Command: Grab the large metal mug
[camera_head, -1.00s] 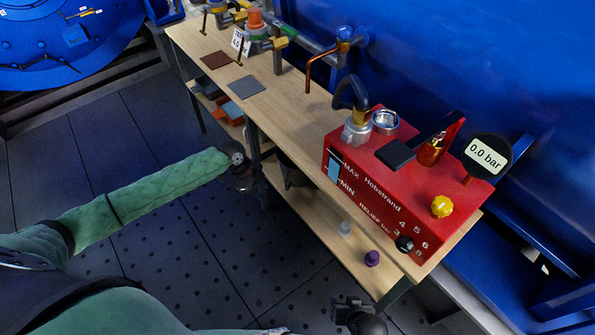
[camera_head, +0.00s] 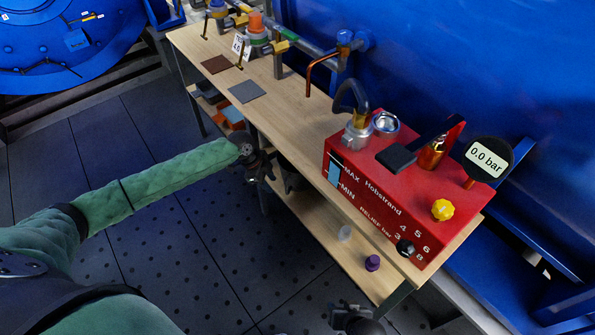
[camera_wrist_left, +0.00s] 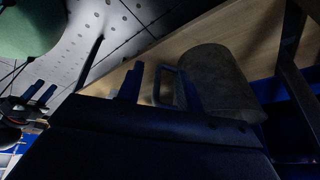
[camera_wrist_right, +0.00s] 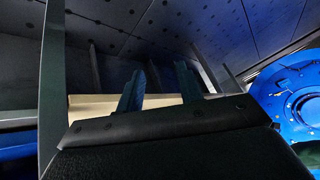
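The large metal mug (camera_wrist_left: 222,82) is a dark grey cylinder lying tilted in the left wrist view, with its handle (camera_wrist_left: 158,82) toward the left. In the head view the mug (camera_head: 292,180) is a dark shape on the lower shelf, mostly hidden by the tabletop and my gripper. My left gripper (camera_wrist_left: 160,90) is open. The handle shows between its fingers in that view, but I cannot tell whether it is inside them in depth. The left gripper also shows in the head view (camera_head: 260,168). My right gripper (camera_wrist_right: 160,88) is open and empty, low by the bench's near end.
The wooden bench (camera_head: 300,110) has a lower shelf (camera_head: 320,228) with a purple knob (camera_head: 372,263) and a whitish piece (camera_head: 345,233). A red pump box (camera_head: 375,200) stands on top. A bench leg (camera_head: 263,195) is close to my left gripper.

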